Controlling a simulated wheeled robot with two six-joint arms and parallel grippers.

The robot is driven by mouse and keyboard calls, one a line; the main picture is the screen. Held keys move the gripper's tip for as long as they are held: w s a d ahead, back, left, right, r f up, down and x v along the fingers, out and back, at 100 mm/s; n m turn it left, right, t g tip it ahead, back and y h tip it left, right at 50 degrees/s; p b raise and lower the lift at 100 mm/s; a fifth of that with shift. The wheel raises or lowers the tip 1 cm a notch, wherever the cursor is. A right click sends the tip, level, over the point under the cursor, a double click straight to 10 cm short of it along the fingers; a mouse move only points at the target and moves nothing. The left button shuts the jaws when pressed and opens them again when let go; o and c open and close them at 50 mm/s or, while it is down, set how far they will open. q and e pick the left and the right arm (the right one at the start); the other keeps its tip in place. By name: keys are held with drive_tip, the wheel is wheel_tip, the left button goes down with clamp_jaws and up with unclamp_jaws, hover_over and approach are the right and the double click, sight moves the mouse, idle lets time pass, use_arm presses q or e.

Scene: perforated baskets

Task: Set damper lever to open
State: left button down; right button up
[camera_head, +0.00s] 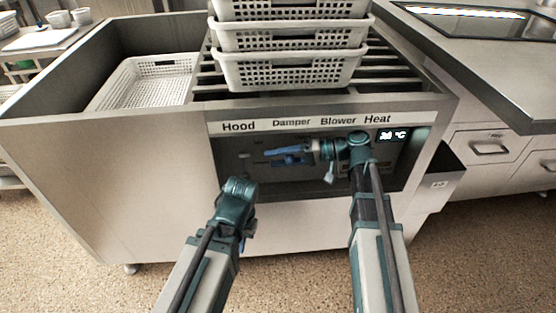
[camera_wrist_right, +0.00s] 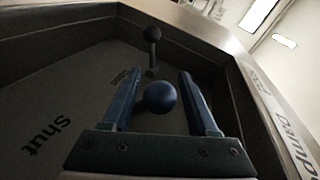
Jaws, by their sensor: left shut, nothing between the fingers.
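The damper lever shows in the right wrist view as a round blue knob (camera_wrist_right: 157,97) between the two blue fingers of my right gripper (camera_wrist_right: 162,95). The fingers stand apart, with a clear gap on the right side of the knob; contact on its left side cannot be told. In the head view my right gripper (camera_head: 290,156) reaches left across the dark recessed panel (camera_head: 235,170) below the "Damper" label (camera_head: 291,122), and it hides the knob there. The word "Shut" (camera_wrist_right: 48,133) is printed on the panel. My left gripper (camera_head: 244,241) is shut and empty, lower down in front of the cabinet.
A second lever with a dark ball (camera_wrist_right: 152,34) stands beyond the fingers. Stacked white perforated baskets (camera_head: 290,68) stand on the slatted top, and another basket (camera_head: 150,80) lies in the left bin. A counter (camera_head: 480,70) is at right.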

drive_tip(key=shift+o, duration=0.2)
drive_tip(key=p+v, duration=0.2)
drive_tip(key=v, duration=0.5)
drive_tip(key=shift+d, duration=0.25)
idle(0.4)
